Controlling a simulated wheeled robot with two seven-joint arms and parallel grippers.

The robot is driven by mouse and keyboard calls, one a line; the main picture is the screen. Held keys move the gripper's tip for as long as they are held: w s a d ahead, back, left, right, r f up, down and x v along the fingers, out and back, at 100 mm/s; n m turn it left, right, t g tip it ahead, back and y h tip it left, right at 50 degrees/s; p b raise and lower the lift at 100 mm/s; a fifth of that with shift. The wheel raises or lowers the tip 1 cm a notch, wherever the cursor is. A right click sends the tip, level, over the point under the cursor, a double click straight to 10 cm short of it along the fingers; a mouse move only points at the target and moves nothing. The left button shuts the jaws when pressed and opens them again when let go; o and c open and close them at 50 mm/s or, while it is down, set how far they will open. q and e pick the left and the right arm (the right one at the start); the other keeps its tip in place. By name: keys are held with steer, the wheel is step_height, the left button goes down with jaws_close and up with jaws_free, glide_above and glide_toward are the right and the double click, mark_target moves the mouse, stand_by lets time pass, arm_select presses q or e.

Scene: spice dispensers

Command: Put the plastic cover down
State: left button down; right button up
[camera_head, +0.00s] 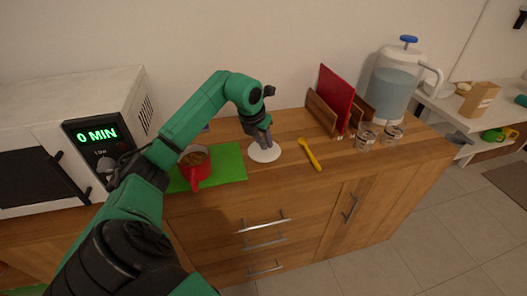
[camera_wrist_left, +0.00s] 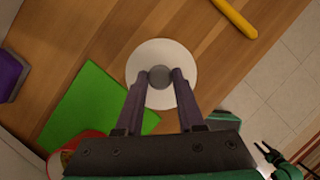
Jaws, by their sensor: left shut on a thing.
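The plastic cover is a white round disc (camera_head: 264,154) with a grey knob in its middle. It is at the counter top, just right of the green mat. My left gripper (camera_head: 266,142) points down over it and is shut on the knob. In the left wrist view the cover (camera_wrist_left: 144,58) lies between and beyond the two fingertips (camera_wrist_left: 160,76), which sit on either side of the knob. I cannot tell whether its rim touches the wood. My right gripper does not show in the head view.
A red mug (camera_head: 196,170) with brown contents stands on the green mat (camera_head: 229,162). A yellow utensil (camera_head: 310,154) lies right of the cover. Glass jars (camera_head: 367,136), a water dispenser (camera_head: 393,86) and a wooden rack with a red board (camera_head: 335,97) stand further right. A microwave (camera_head: 75,130) is at left.

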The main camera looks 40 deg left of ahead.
mark_target(261, 147)
arm_select(q)
step_height(261, 147, down, 4)
steer(key=shift+f, duration=0.15)
steer(key=shift+a+f, duration=0.1)
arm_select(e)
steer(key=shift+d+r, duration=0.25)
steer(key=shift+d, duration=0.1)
arm_select(q)
steer(key=shift+f, duration=0.15)
steer(key=c, duration=0.5)
jaws_free()
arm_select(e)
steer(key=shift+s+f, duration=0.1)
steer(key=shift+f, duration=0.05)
arm_select(q)
steer(key=shift+r, duration=0.2)
steer(key=b+v, duration=0.1)
steer(key=v, duration=1.1)
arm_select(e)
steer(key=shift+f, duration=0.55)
